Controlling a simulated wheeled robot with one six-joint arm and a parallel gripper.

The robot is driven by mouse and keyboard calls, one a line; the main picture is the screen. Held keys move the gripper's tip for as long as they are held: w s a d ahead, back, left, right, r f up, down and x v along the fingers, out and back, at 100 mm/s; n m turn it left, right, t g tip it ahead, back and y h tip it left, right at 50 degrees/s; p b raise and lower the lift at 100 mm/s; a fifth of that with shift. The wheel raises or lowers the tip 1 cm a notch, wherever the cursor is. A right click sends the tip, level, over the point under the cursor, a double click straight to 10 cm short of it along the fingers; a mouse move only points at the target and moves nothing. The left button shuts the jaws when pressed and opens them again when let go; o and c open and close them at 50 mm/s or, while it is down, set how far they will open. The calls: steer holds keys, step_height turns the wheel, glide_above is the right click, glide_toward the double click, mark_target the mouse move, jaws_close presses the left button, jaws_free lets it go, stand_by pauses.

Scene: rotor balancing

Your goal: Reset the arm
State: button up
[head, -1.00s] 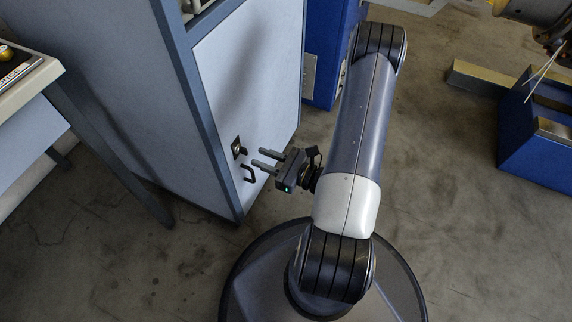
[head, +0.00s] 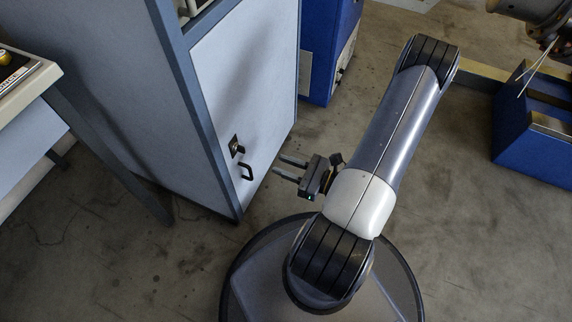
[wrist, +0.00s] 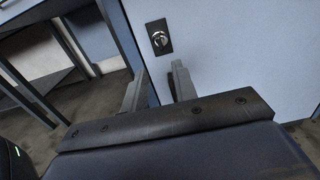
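My gripper (head: 284,168) is in the middle of the head view, pointing left toward the light blue cabinet (head: 245,75). Its two fingers are apart with nothing between them. The cabinet door looks closed.
A work table (head: 30,90) stands at the far left. A blue cabinet (head: 325,50) stands behind the light blue one. A blue stand (head: 530,150) with a machine part above it is at the right. Bare floor (head: 440,240) lies to the right of my base.

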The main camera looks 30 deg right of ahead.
stand_by(0.4)
steer(key=b+x, duration=0.2)
steer(key=x, duration=0.9)
stand_by(0.3)
steer(key=shift+s+d, duration=0.15)
